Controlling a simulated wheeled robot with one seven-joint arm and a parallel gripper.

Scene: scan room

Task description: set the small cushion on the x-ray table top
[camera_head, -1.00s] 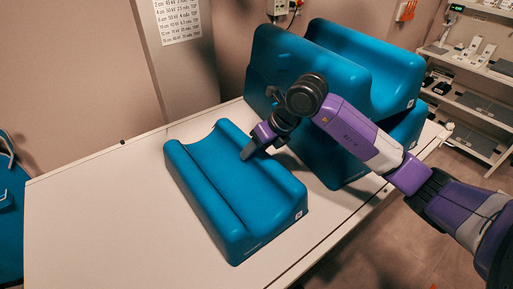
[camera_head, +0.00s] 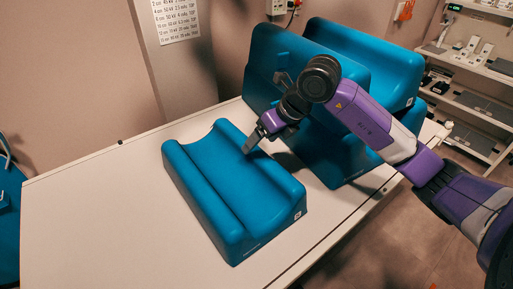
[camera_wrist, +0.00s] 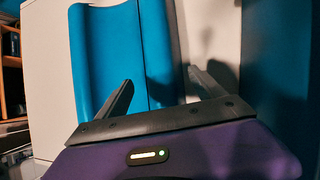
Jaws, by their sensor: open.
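A small blue cushion (camera_head: 232,190) with a trough along its length lies on the white x-ray table top (camera_head: 110,225). It also shows in the wrist view (camera_wrist: 105,50), beyond the fingers. My gripper (camera_head: 254,142) hangs over the cushion's far right edge in the head view. In the wrist view my gripper (camera_wrist: 160,88) is open with nothing held; one finger is over the cushion, the other beside its right edge. Whether a finger touches the cushion cannot be told.
Larger blue cushions (camera_head: 385,72) stand stacked at the table's back right, close behind my arm. A shelf rack (camera_head: 470,100) with small devices stands at the right. A grey column with a printed chart (camera_head: 176,18) rises behind the table. The table's left part is bare.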

